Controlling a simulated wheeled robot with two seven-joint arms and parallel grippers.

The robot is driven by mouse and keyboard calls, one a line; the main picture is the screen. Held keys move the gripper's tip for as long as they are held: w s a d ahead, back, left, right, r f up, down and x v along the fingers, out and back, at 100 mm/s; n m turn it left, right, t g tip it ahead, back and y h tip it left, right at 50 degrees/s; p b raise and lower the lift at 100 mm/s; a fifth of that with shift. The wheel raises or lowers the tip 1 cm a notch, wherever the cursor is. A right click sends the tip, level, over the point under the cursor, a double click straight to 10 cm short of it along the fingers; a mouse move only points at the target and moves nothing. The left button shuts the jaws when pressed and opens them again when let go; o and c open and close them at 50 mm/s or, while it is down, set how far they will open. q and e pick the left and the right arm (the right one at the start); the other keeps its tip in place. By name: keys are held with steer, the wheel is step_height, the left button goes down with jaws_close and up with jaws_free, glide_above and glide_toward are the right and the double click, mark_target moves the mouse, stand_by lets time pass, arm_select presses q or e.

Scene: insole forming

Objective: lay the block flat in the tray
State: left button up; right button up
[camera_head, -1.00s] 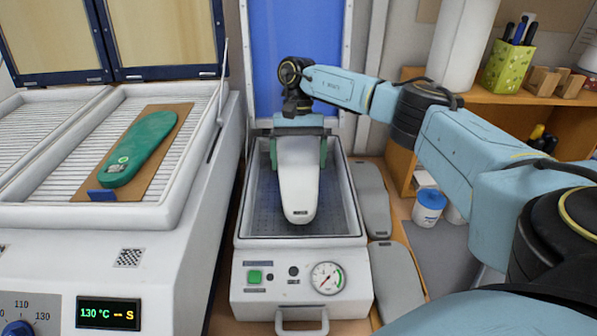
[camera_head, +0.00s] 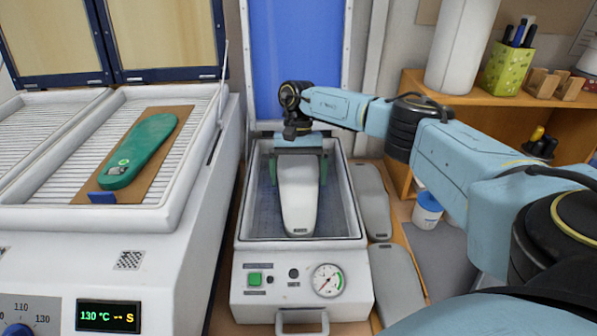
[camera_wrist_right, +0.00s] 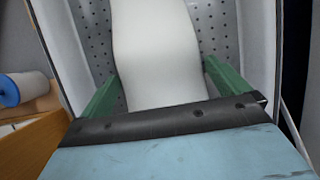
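The block (camera_head: 298,200) is a pale, sole-shaped piece inside the tray (camera_head: 352,215) of the grey-white machine. Its narrow end points toward me, close to the tray's near wall. My right gripper (camera_head: 298,172) is over the far part of the tray, with one green finger on each side of the block's wide end. In the right wrist view the block (camera_wrist_right: 158,50) lies between the green fingers (camera_wrist_right: 162,72), and their tips appear to touch its sides. I cannot tell whether the block's underside touches the perforated floor. My left gripper is not in view.
A heater (camera_head: 60,215) stands left, with a green insole (camera_head: 140,150) on a brown board. Grey sole-shaped pieces (camera_head: 395,270) lie right of the tray. A blue lid (camera_head: 295,50) stands upright behind. A shelf (camera_head: 440,95) and a white-and-blue tub (camera_head: 427,208) are at right.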

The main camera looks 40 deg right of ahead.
steer(key=shift+r, duration=0.15)
steer(key=b+v, duration=0.1)
steer(key=v, duration=1.1)
stand_by(1.1)
